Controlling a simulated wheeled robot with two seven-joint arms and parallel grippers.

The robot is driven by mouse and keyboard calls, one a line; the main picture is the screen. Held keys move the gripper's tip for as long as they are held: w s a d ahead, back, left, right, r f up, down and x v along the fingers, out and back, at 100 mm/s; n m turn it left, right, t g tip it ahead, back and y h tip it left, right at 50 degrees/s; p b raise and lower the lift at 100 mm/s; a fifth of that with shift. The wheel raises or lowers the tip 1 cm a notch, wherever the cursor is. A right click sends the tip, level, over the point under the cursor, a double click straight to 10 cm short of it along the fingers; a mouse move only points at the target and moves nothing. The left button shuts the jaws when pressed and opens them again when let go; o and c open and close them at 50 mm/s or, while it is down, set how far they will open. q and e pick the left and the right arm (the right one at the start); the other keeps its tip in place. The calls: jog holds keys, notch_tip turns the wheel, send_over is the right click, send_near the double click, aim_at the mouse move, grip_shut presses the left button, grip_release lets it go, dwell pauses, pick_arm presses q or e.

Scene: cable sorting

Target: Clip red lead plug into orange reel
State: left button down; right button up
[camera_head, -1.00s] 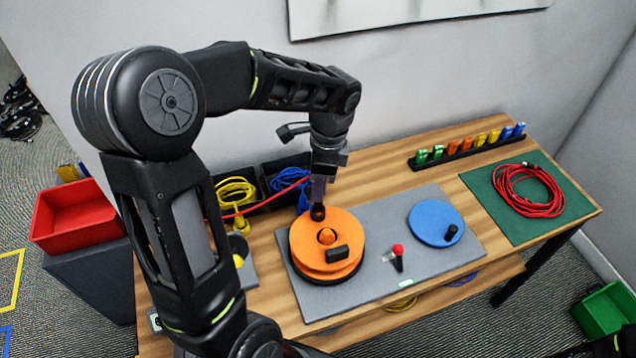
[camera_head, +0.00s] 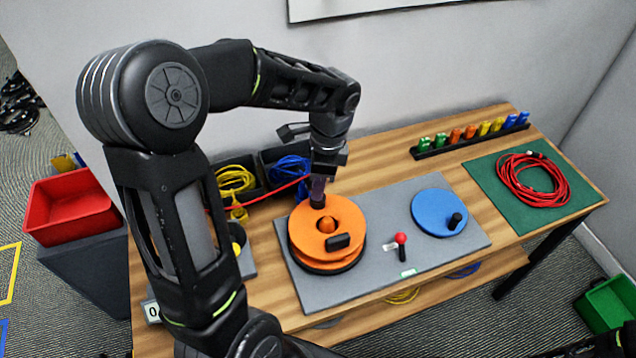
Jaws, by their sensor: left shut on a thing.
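The orange reel (camera_head: 298,232) lies flat on a grey mat (camera_head: 375,207), with an orange hub in its middle and a black block on its front part. My left gripper (camera_head: 318,195) points down at the reel's back rim. It is shut on the dark end of the red lead, the red lead plug (camera_head: 317,203). The plug is at the rim; whether it is seated in the reel I cannot tell. The red lead (camera_head: 280,188) runs left from the gripper past the cable bins. My right gripper is not clearly in view.
A blue disc (camera_head: 432,205) with a black knob and a red-knobbed lever (camera_head: 401,239) are on the mat's right. A coiled red cable (camera_head: 520,183) lies on a green mat (camera_head: 490,205). Bins with yellow and blue cables (camera_head: 290,170) stand behind. A red bin (camera_head: 70,205) is left.

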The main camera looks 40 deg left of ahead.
pick_arm(q)
jog(key=shift+f, duration=0.25)
dwell(0.7)
jog(key=c, duration=1.2)
grip_release()
jog(key=shift+c, duration=0.2)
jog(key=shift+r, duration=0.1)
jog(key=r, duration=0.5)
jog(key=d+r, duration=0.1)
jog(key=r, duration=0.1)
jog(key=shift+w+r+b, duration=0.25)
jog(key=shift+r+b, duration=0.05)
jog(key=shift+b, duration=0.05)
jog(key=shift+a, duration=0.1)
